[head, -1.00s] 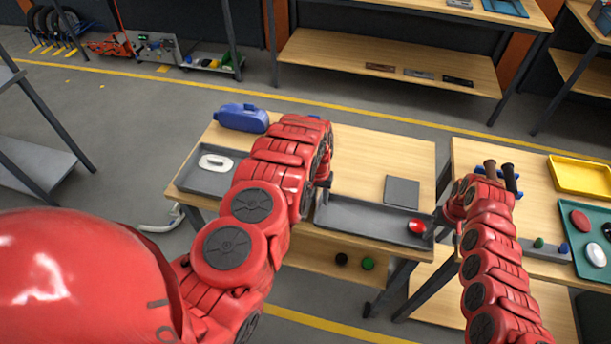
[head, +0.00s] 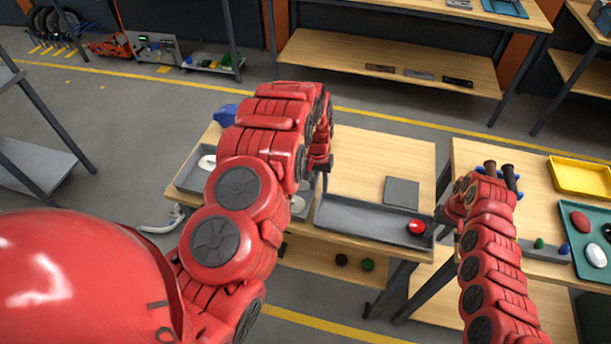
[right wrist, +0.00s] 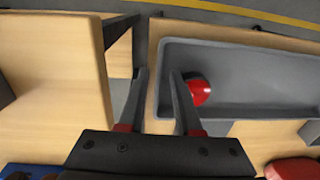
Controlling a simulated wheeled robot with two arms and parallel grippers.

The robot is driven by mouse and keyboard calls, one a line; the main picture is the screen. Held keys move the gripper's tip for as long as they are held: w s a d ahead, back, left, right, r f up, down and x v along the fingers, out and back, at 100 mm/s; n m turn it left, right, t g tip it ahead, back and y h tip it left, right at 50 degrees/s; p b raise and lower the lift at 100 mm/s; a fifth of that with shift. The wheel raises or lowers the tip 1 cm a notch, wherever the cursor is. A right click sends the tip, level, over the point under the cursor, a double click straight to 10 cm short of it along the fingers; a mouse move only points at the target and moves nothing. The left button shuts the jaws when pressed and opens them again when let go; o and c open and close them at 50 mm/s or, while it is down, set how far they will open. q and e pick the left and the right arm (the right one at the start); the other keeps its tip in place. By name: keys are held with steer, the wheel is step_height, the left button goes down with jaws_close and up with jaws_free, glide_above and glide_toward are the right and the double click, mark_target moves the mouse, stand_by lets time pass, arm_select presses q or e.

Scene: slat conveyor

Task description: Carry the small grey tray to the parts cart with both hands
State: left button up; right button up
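A grey tray (head: 350,222) with a red round part (head: 416,227) at its right end lies along the front edge of the middle wooden table. My left gripper (head: 324,182) is by the tray's left end, its fingers mostly hidden by my arm. My right gripper (head: 446,216) is at the tray's right end. In the right wrist view its fingers (right wrist: 160,85) stand apart, one on each side of the end wall of the tray (right wrist: 250,75), the inner one near the red part (right wrist: 197,90). I cannot tell which piece of furniture is the parts cart.
Another grey tray (head: 183,182) with white objects lies left on the table, partly behind my arm. A blue jug (head: 222,115) is behind it. A dark flat plate (head: 401,191) lies behind the middle tray. The right table holds a yellow tray (head: 580,176) and a green tray (head: 583,258).

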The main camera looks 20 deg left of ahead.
step_height(320, 180, up, 11)
steer(key=shift+d, duration=0.35)
steer(key=shift+s+f, duration=0.1)
steer(key=shift+f, duration=0.05)
stand_by(0.3)
